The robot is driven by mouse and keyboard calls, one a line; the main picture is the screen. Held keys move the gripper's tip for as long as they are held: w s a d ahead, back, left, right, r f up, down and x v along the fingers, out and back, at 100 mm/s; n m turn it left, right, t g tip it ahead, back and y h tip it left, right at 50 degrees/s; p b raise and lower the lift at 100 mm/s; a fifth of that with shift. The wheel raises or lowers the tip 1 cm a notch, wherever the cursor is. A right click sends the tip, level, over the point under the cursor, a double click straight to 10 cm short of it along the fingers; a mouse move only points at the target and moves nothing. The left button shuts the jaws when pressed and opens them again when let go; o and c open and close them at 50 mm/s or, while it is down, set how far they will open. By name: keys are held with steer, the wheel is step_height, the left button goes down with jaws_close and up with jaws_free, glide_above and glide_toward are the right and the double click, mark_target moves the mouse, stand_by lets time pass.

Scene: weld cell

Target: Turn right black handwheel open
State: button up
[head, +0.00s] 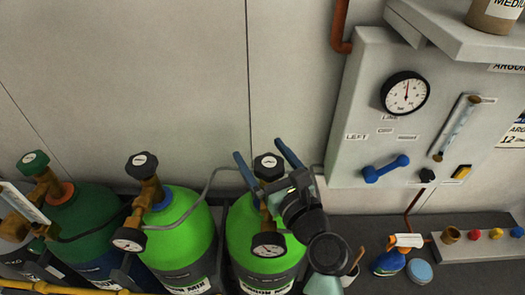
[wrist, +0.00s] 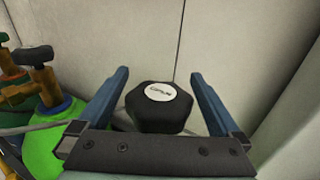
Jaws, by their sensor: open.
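The right black handwheel (head: 268,164) sits on the brass valve of the right bright green cylinder (head: 240,228). In the wrist view the handwheel (wrist: 158,106) is a black faceted knob with a white label disc on top. My gripper (head: 264,156) is open, with its two blue fingers on either side of the handwheel. In the wrist view my gripper (wrist: 159,74) shows gaps between the knob and both fingers. I cannot tell whether the fingers are level with the knob. My wrist hides part of the cylinder.
Another black handwheel (head: 141,163) tops the middle green cylinder (head: 185,235). A dark green cylinder (head: 85,215) stands at the left. The wall is close behind. A grey panel with a gauge (head: 405,93) and a blue lever (head: 385,168) is at right, above a spray bottle (head: 391,260).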

mark_target(255, 165)
steer(key=shift+c, duration=0.2)
steer(key=c, duration=1.3)
